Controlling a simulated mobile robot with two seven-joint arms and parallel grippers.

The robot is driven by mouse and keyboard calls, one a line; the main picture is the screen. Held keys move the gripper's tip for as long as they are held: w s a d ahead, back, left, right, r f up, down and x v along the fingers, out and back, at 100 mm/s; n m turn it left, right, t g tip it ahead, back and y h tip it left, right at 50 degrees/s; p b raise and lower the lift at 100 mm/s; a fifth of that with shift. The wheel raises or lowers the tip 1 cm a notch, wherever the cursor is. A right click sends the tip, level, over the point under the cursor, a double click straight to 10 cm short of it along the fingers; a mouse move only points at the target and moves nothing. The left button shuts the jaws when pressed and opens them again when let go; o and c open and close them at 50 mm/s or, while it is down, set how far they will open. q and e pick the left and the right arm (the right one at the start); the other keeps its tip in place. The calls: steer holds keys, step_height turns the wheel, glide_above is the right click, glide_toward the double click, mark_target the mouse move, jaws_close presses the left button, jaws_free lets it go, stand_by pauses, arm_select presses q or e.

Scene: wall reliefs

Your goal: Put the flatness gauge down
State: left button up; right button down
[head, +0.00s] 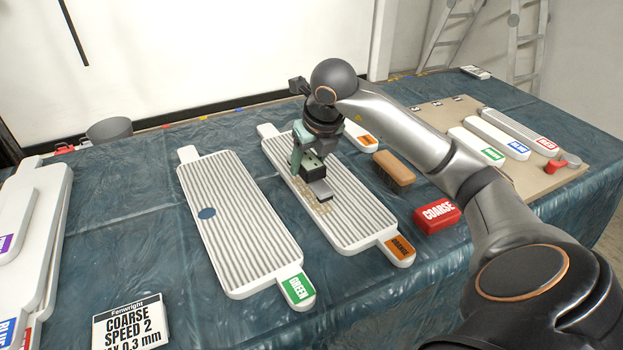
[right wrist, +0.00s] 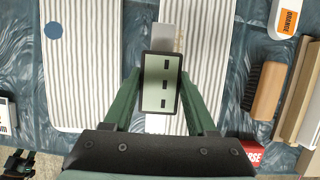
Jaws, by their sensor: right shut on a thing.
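The flatness gauge (right wrist: 160,83) is a dark-framed block with a pale display and dark marks, held between the two green fingers of my right gripper (right wrist: 160,95). In the head view my right gripper (head: 310,170) is over the ribbed white panel with the orange tag (head: 345,215), and the gauge (head: 319,188) shows at its fingertips. I cannot tell whether the gauge touches the panel. A metal foot sticks out from the gauge in the wrist view.
A ribbed panel with a green tag (head: 240,225) lies to the left, with a blue disc on it. A brush (head: 394,168) and a red COARSE block (head: 437,215) lie to the right. A sign (head: 128,322) stands in front. Bare blue cloth (head: 345,295) lies at the near side.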

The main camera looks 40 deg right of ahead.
mark_target(313, 157)
steer(key=shift+w+d+f, duration=0.35)
steer(key=shift+d+f, duration=0.1)
steer(key=shift+f, duration=0.2)
steer(key=shift+w+d+f, duration=0.3)
steer(key=shift+d+f, duration=0.15)
steer(key=shift+f, duration=0.15)
steer(key=shift+s+b+x, duration=0.2)
steer(key=shift+x, duration=0.75)
steer(key=shift+s+b+x, duration=0.2)
steer(key=shift+s+x, duration=0.05)
steer(key=shift+x, duration=0.75)
steer(key=shift+d+f, duration=0.1)
steer(key=shift+f, duration=0.15)
steer(key=shift+c, duration=1)
jaws_free()
steer(key=shift+r, duration=0.1)
